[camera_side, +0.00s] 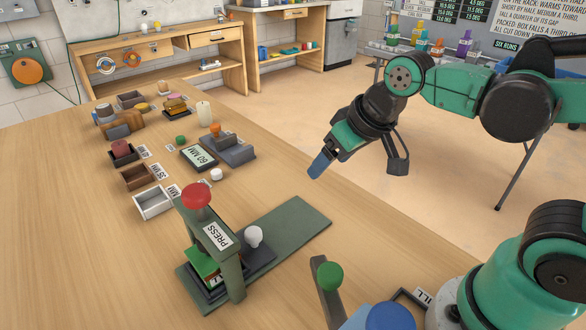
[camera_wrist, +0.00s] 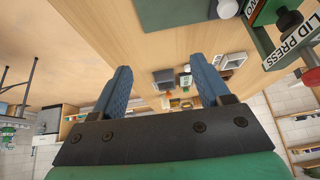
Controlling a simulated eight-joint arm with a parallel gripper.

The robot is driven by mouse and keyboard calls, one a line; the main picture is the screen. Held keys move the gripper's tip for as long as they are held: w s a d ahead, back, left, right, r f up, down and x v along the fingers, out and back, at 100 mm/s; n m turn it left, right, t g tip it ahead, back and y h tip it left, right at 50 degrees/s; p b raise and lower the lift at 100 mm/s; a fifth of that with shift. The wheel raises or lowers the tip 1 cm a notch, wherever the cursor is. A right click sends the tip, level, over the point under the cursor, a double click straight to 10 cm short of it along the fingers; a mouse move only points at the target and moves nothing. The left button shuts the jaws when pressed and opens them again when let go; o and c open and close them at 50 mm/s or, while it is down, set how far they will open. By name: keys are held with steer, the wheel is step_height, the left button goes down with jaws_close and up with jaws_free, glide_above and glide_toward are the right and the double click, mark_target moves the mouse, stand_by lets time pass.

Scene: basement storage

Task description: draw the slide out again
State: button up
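The green lid press (camera_side: 222,245) stands on its green base plate (camera_side: 300,220) in the side view, with a red knob on top. Its dark slide (camera_side: 262,252) carries a white knob (camera_side: 254,236) and sits partly under the press frame. My gripper (camera_side: 319,166) is above and behind the base plate's far end, well apart from the white knob. In the wrist view my gripper (camera_wrist: 160,68) has its two blue fingers wide apart with nothing between. The white knob (camera_wrist: 228,8) shows at that view's top edge.
Small labelled trays (camera_side: 153,202), a 60 MM block (camera_side: 198,158), a white candle (camera_side: 204,113) and a green-knobbed lever (camera_side: 329,277) stand on the wooden table (camera_side: 80,240). Bare tabletop lies left of the press. Workbenches (camera_side: 160,55) stand beyond.

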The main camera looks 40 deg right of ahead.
steer(key=w+a+f+g, duration=0.1)
steer(key=w+a+g, duration=0.25)
steer(key=a, duration=0.25)
steer(key=g, duration=0.2)
glide_above(253, 231)
steer(key=f, duration=0.4)
steer(key=shift+d, duration=0.2)
steer(key=shift+a+f, duration=0.3)
steer(key=shift+f, duration=2.85)
jaws_close()
